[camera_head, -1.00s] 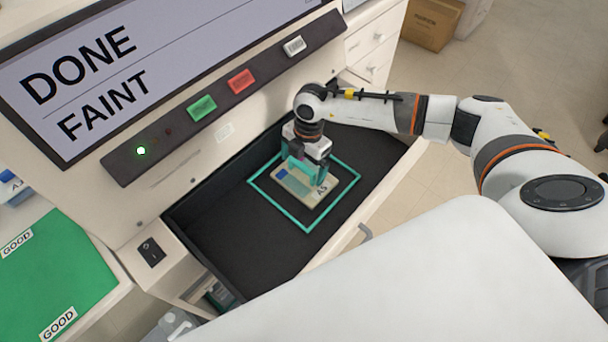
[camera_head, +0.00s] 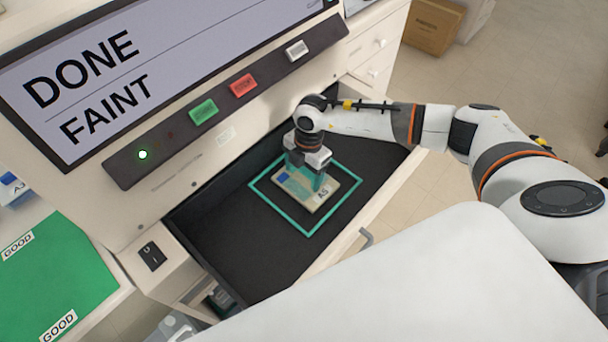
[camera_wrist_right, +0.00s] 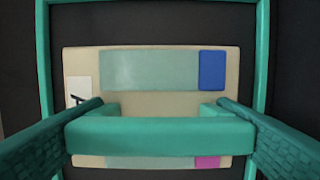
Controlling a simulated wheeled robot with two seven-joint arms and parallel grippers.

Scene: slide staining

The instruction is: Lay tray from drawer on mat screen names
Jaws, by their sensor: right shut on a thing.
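The screen (camera_head: 120,60) reads DONE and FAINT. A beige tray (camera_head: 322,200) labelled A5 is inside the teal outline in the open black drawer (camera_head: 225,240). In the right wrist view the tray (camera_wrist_right: 82,65) carries pale slides, one with a blue end and one with a magenta end, and a teal handle (camera_wrist_right: 160,136) crosses it. My right gripper (camera_head: 306,178) is over the tray, shut on its handle, with a finger on each side in the wrist view (camera_wrist_right: 160,125). A green mat (camera_head: 60,275) labelled GOOD lies at lower left. My left gripper is not in view.
A rocker switch (camera_head: 151,255) is left of the drawer. Another tray (camera_head: 12,188), marked A3, stands beyond the mat. The mat's visible surface is clear.

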